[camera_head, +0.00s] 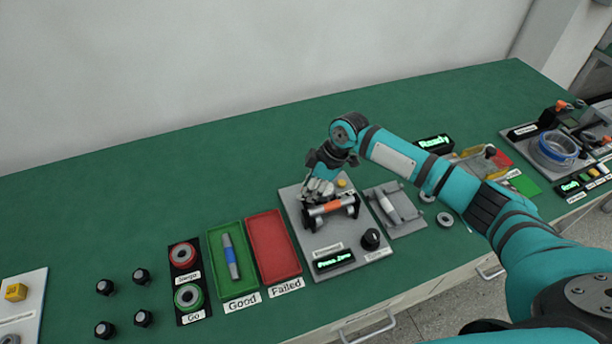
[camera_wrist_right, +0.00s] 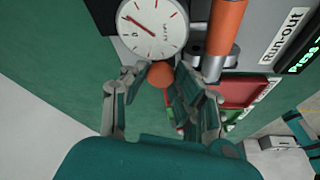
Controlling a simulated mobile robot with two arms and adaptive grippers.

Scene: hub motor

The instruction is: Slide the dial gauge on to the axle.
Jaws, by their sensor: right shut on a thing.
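In the wrist view, the dial gauge (camera_wrist_right: 155,25) shows its white face, with an orange ball-shaped knob (camera_wrist_right: 160,74) below it. My right gripper (camera_wrist_right: 164,78) is shut on this knob. The axle (camera_wrist_right: 226,25) has an orange middle and a silver end, and lies just right of the dial face. In the head view, the axle (camera_head: 334,206) lies across black supports on the grey run-out fixture. My right gripper (camera_head: 320,186) is at the fixture's far left part and mostly hides the gauge. I cannot tell whether the gauge touches the axle. My left gripper is out of view.
A red Failed tray (camera_head: 272,246) and a green Good tray (camera_head: 215,270) holding a blue and grey shaft (camera_head: 231,257) stand left of the fixture. Right of it is a grey stand (camera_head: 405,216). A dark knob (camera_head: 371,238) sits near the fixture's front.

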